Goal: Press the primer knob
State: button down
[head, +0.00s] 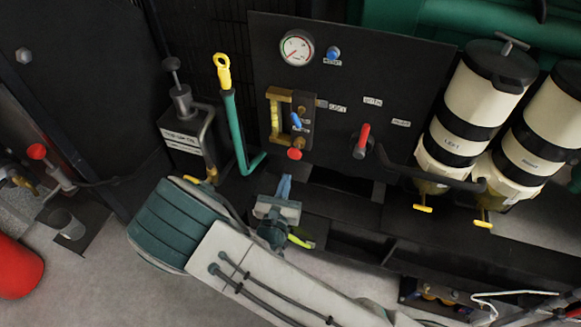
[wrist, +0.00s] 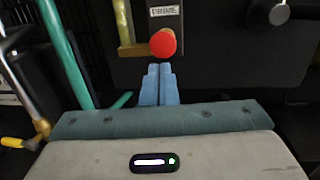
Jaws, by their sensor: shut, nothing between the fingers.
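The primer knob is a red round knob (head: 295,153) low on the black panel, under a brass-coloured frame with small blue levers. In the wrist view the red knob (wrist: 163,43) sits right below a label that seems to read PRIME. My gripper (head: 284,182) is just below the knob in the head view, its blue fingers together and empty. In the wrist view the closed fingertips (wrist: 157,70) point up towards the knob, slightly left of its middle. A small gap seems to show; I cannot tell its depth.
A green pipe (head: 234,125) with a yellow ring handle (head: 222,72) stands left of the knob. A red-handled lever (head: 362,139) is to its right, with a gauge (head: 296,48) above. Two cream filter canisters (head: 464,115) (head: 535,140) stand farther right.

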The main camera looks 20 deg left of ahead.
aim_at(293, 155)
jog(key=s, duration=0.2)
jog(key=s+d, duration=0.1)
jog(key=s, duration=0.2)
jog(key=shift+s+f, duration=0.15)
jog(key=shift+f, duration=0.05)
dwell(1.0)
jog(key=r+p, duration=0.1)
jog(key=s+r+g+p, duration=0.1)
jog(key=p, duration=0.1)
jog(key=s+r+g+h+p, duration=0.1)
jog(key=p, duration=0.1)
jog(key=shift+s+a+r+m, duration=0.15)
jog(key=shift+a+r+m, duration=0.05)
jog(key=shift+a+m, duration=0.2)
jog(key=w, duration=0.4)
jog(key=w+f+p, duration=0.1)
jog(key=w, duration=0.4)
jog(key=w+p, duration=0.1)
jog(key=w, duration=0.4)
jog(key=shift+a+f, duration=0.3)
jog(key=shift+f, duration=0.05)
jog(key=shift+a, duration=0.15)
